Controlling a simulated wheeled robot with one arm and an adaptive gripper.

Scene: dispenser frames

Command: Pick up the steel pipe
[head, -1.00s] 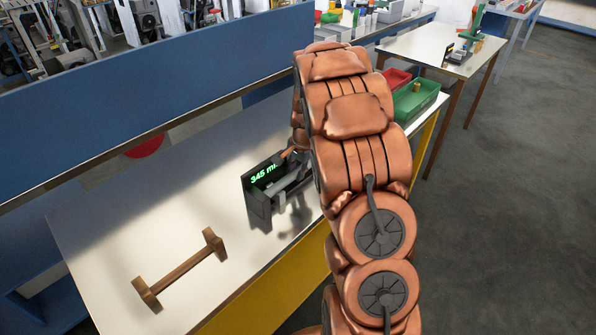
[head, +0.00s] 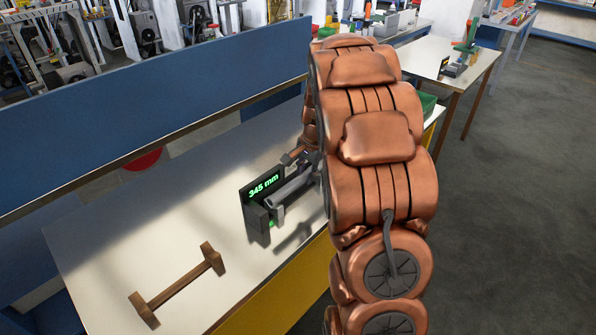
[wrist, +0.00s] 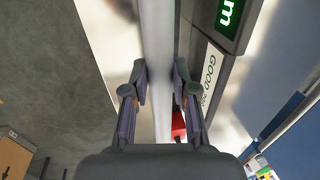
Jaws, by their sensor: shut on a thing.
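The steel pipe (wrist: 158,45) is a plain grey cylinder running up the middle of the wrist view. My gripper (wrist: 159,85) is closed on it, one finger touching each side. In the head view the pipe (head: 292,187) shows as a short grey length beside the dark measuring device (head: 251,216), whose green display reads 345 mm. The rest of the pipe and most of my gripper are hidden behind my copper-coloured arm. I cannot tell whether the pipe still touches the device.
A wooden stand (head: 180,287) with two end blocks lies on the white table (head: 110,240), front left. A blue panel (head: 150,110) runs along the back. A green bin (head: 428,104) is partly hidden behind my arm.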

